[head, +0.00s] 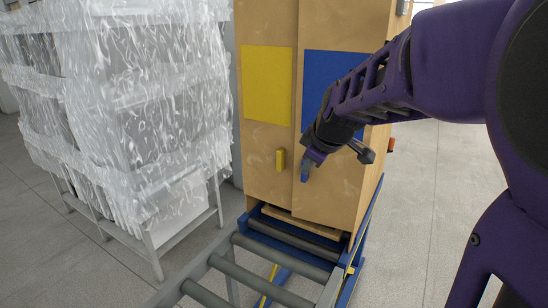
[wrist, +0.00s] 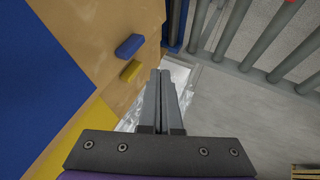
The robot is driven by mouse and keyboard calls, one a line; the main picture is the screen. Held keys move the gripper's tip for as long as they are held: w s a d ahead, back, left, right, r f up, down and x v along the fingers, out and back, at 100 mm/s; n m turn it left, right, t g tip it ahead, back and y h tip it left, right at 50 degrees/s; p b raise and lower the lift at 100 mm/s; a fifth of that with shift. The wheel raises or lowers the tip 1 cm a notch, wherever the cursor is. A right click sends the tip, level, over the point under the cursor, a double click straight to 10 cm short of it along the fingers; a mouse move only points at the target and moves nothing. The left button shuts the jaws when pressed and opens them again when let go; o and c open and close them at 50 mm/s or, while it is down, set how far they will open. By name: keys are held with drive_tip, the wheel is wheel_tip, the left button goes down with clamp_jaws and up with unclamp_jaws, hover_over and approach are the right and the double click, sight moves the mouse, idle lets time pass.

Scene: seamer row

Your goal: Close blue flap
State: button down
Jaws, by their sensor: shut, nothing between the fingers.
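The blue flap (head: 320,75) is the right-hand tan door panel with a blue square, on a tall tan cabinet. A vertical seam parts it from the yellow-marked panel (head: 267,85); I cannot tell whether the blue flap stands slightly ajar. Its small blue handle (head: 305,172) sits low near the seam, and shows in the wrist view (wrist: 130,45). The yellow handle (head: 280,160) is beside it, also in the wrist view (wrist: 131,70). My gripper (wrist: 170,75) is shut and empty, to the right of both handles in the wrist view. In the head view its fingers are mostly hidden.
A roller conveyor (head: 270,262) runs beneath and in front of the cabinet. A rack wrapped in clear plastic (head: 140,90) stands close on the left. Grey floor (head: 430,190) is open on the right.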

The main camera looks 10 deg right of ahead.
sight(302, 175)
drive_tip(key=w+d+f, duration=0.1)
drive_tip(key=w+f, duration=0.6)
drive_tip(key=w, duration=0.2)
drive_tip(key=shift+b, duration=0.3)
drive_tip(key=shift+f, duration=0.15)
drive_tip(key=shift+w+d+f+b, duration=0.25)
drive_tip(key=shift+w+b, duration=0.35)
drive_tip(key=shift+b, duration=0.3)
drive_tip(key=shift+w+r, duration=0.35)
drive_tip(key=shift+w, duration=0.15)
